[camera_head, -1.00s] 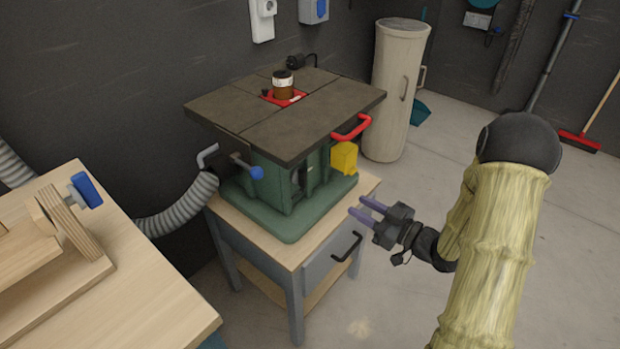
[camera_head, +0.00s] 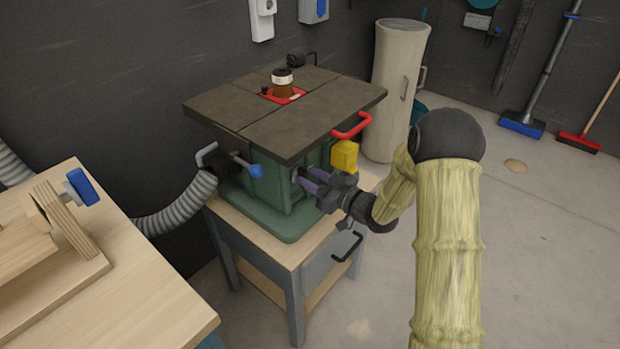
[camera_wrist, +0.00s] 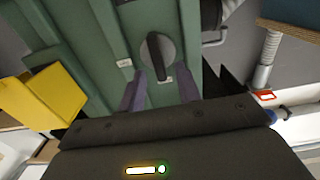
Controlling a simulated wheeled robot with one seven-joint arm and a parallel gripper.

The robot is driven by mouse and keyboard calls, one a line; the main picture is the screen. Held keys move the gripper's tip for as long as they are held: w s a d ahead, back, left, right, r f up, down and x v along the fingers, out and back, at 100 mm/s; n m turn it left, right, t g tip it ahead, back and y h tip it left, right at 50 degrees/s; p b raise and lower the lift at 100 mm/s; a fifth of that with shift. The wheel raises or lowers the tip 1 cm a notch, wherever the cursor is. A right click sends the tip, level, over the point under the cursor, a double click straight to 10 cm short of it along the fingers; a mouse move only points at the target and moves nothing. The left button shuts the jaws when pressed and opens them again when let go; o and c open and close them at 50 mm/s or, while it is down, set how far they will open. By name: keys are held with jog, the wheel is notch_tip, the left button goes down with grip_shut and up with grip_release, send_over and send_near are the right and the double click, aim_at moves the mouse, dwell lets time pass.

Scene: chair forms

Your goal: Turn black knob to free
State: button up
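The black knob (camera_wrist: 157,55) sits on the green front of the machine, between two small labels, in the wrist view. Its raised grip bar runs roughly along the picture's vertical. In the head view the knob is hidden or too small to make out by my fingers. The green machine (camera_head: 258,190) stands on a wooden-topped stand. My gripper (camera_wrist: 160,88) is open, its two purple fingers apart, with the knob just beyond and between the fingertips. It also shows in the head view (camera_head: 298,177), close to the machine's front. I see no clear contact with the knob.
A yellow box (camera_head: 345,156) and a red handle (camera_head: 352,127) are close to my gripper. A blue-knobbed lever (camera_head: 247,167) sticks out at left. The dark tabletop (camera_head: 320,108) overhangs the machine's front. A wooden workbench (camera_head: 150,290) stands at lower left.

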jog(key=shift+w+a, duration=0.3)
jog(key=shift+a, duration=0.05)
grip_shut()
